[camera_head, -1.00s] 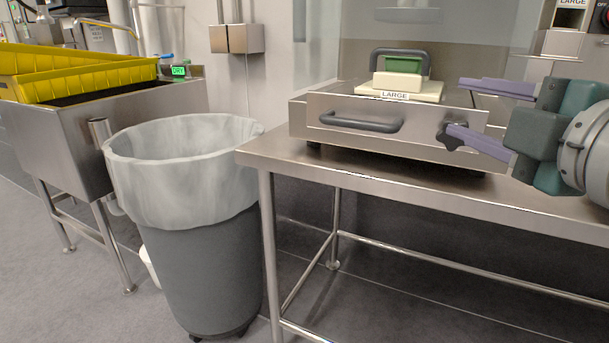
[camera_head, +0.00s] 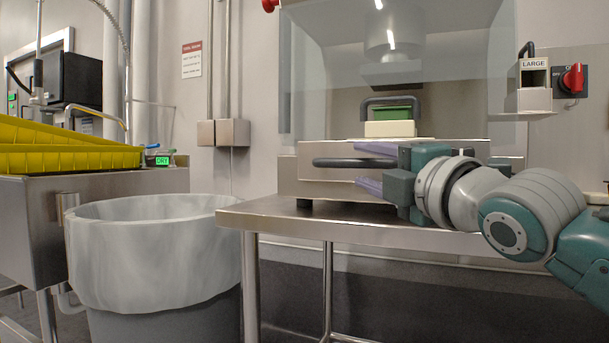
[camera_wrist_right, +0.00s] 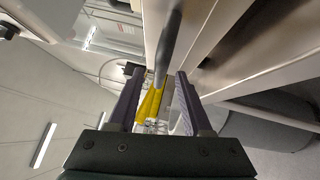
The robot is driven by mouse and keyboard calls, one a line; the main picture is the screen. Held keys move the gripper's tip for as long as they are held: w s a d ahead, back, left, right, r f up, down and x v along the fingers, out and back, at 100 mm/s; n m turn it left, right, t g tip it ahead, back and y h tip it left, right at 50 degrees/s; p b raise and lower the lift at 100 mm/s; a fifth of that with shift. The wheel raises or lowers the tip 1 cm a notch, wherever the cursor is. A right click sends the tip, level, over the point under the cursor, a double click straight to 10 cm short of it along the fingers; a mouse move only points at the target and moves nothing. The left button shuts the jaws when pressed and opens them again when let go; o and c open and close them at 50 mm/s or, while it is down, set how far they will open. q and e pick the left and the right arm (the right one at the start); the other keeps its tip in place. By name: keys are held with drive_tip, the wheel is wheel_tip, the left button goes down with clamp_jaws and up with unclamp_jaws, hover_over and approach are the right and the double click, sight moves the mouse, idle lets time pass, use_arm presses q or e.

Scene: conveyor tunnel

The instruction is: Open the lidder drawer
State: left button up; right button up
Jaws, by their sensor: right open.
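The lidder (camera_head: 400,60) stands on a steel table, with its drawer (camera_head: 300,170) at the front, below the clear guard. The drawer's dark horizontal handle (camera_head: 345,162) runs across the drawer front. My right gripper (camera_head: 361,165) is open at the handle, one purple finger above it and one below. In the right wrist view the handle bar (camera_wrist_right: 168,50) lies between the two fingers of the open gripper (camera_wrist_right: 158,78), with a gap visible on each side. A cream block with a green top (camera_head: 390,122) sits above the drawer. My left gripper is not in view.
The steel table (camera_head: 290,218) carries the lidder. A grey bin with a clear liner (camera_head: 150,250) stands just left of the table. A steel sink unit (camera_head: 30,220) with yellow trays (camera_head: 70,157) is farther left. A red switch (camera_head: 572,78) is on the wall at right.

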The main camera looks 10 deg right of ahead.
sight(361, 164)
drive_tip(key=shift+b+x, duration=0.4)
drive_tip(key=shift+x, duration=1.15)
clamp_jaws()
idle(0.3)
